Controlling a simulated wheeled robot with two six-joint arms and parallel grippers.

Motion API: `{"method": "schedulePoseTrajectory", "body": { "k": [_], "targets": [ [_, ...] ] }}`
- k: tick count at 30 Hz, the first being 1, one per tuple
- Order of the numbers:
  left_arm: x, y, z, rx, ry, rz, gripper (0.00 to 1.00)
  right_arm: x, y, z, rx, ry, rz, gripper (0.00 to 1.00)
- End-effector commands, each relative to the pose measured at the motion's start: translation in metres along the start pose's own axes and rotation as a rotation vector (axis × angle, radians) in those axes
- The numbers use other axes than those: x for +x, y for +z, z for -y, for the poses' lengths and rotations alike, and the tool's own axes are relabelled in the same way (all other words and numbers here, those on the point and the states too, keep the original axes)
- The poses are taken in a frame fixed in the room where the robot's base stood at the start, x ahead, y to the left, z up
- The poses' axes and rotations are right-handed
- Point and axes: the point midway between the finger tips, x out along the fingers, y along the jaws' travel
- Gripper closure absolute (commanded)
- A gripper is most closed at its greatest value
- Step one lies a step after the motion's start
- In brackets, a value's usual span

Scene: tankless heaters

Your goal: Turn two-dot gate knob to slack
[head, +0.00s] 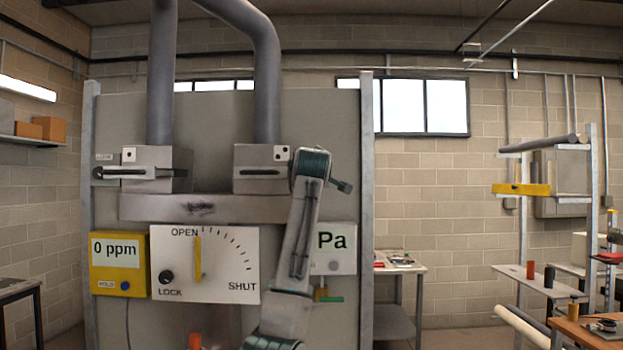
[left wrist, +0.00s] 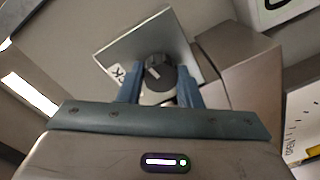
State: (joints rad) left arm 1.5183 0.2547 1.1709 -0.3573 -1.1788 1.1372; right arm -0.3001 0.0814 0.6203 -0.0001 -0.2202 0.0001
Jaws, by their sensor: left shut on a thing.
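The two-dot gate (head: 262,170) is a grey metal block at the upper right of the panel, with a two-dot tag (head: 281,153) and a slot. The arm covers its right end in the head view, hiding the knob there. In the left wrist view, the dark round gate knob (left wrist: 158,72) with a pale mark stands before a metal plate (left wrist: 140,44), whose partly hidden label ends in "CK". My left gripper (left wrist: 160,84) has its blue fingers on either side of the knob and is shut on it. My right gripper is in neither view.
A one-dot gate (head: 150,157) stands at the left. Below are a dial plate (head: 230,282) with its yellow pointer near OPEN, a yellow "0 ppm" meter (head: 118,277) and a Pa display (head: 346,240). Grey pipes (head: 162,80) rise above. A table (head: 400,266) stands behind, right.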

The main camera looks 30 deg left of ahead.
Motion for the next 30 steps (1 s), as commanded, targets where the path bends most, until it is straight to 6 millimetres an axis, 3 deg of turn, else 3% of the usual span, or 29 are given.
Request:
{"method": "schedulePoseTrajectory", "body": {
  "k": [30],
  "targets": [
    [0.000,0.000,0.003,-0.927,-0.013,0.040,0.91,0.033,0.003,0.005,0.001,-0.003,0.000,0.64]
  ]
}}
